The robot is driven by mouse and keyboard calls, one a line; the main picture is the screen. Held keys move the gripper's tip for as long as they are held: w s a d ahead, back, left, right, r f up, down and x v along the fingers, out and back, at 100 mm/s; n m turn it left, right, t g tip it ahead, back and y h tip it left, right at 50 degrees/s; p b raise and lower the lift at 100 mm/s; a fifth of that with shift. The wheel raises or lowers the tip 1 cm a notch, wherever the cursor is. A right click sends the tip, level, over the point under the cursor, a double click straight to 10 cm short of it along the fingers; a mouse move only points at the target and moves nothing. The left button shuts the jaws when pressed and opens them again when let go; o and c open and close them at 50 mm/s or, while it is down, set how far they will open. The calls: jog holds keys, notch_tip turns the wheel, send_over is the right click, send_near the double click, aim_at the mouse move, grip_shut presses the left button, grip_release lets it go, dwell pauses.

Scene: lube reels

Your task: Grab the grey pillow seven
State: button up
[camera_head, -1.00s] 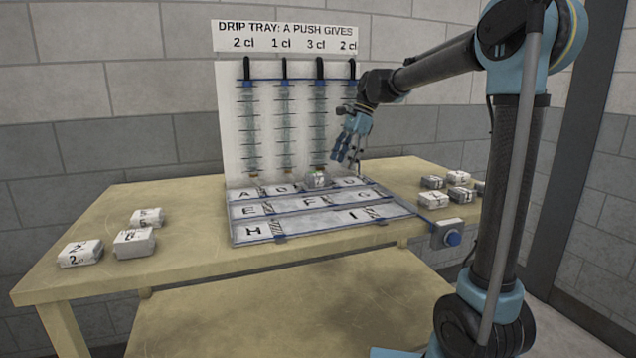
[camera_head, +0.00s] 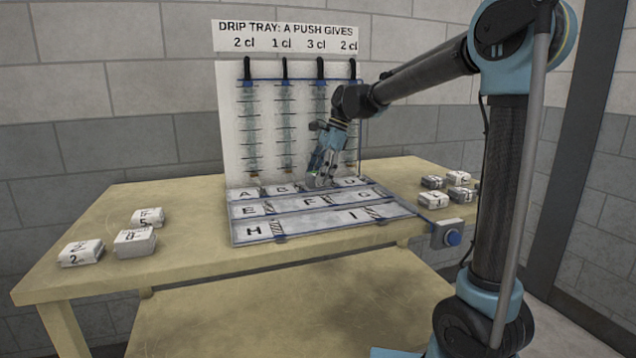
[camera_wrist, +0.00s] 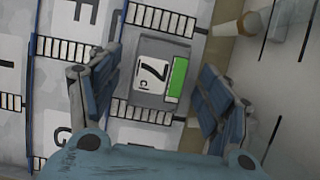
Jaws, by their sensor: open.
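The grey pillow seven (camera_wrist: 153,70) lies on the tray in the wrist view, with a white label marked 7 and a green stripe at its right side. My gripper (camera_wrist: 160,78) is open, with one blue finger pad left of the pillow and the other right of it. Gaps show between the pads and the pillow in this view. In the head view my gripper (camera_head: 320,176) is low over the tray's back row and mostly hides the pillow.
The lettered tray (camera_head: 300,233) sits on the wooden table (camera_head: 180,200). An upright board (camera_head: 232,130) with tubes stands close behind. Numbered blocks lie at left (camera_head: 135,242) and right (camera_head: 460,178).

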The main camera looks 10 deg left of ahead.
jog(key=shift+s+f, duration=0.1)
jog(key=shift+f, duration=0.1)
jog(key=c, duration=1.2)
jog(key=shift+s+d+r, duration=0.1)
jog(key=shift+s+r, duration=0.05)
jog(key=shift+r, duration=0.35)
jog(key=r, duration=0.6)
jog(key=shift+s+d, duration=0.2)
jog(key=shift+s, duration=0.15)
jog(key=s+d, duration=0.3)
jog(key=s, duration=0.2)
jog(key=s+d, duration=0.3)
jog(key=s, duration=0.2)
jog(key=s+d, duration=0.3)
jog(key=s, duration=0.3)
jog(key=shift+d, duration=0.4)
